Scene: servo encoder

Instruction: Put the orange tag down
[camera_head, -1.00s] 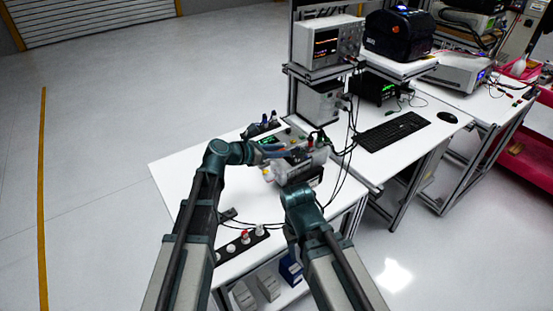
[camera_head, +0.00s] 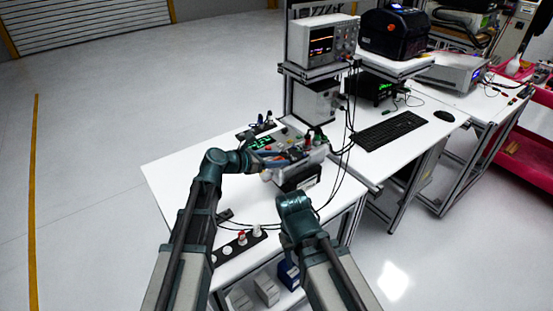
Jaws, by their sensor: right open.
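I cannot make out the orange tag; it is too small or hidden. My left gripper (camera_head: 278,157) reaches in from the left over the white workbench (camera_head: 172,176). It is beside or over the grey device (camera_head: 317,153) with a green display, and its fingers are too small and dark to tell apart. My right gripper (camera_head: 297,194) is open at the near side of the device. My own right wrist largely hides it, and I see nothing held in it.
A black strip with round sockets (camera_head: 237,246) lies at the bench's near edge. Black cables hang right of the device. An oscilloscope (camera_head: 322,42) stands on a shelf behind. A keyboard (camera_head: 388,131) lies on the adjoining bench. The bench's left part is clear.

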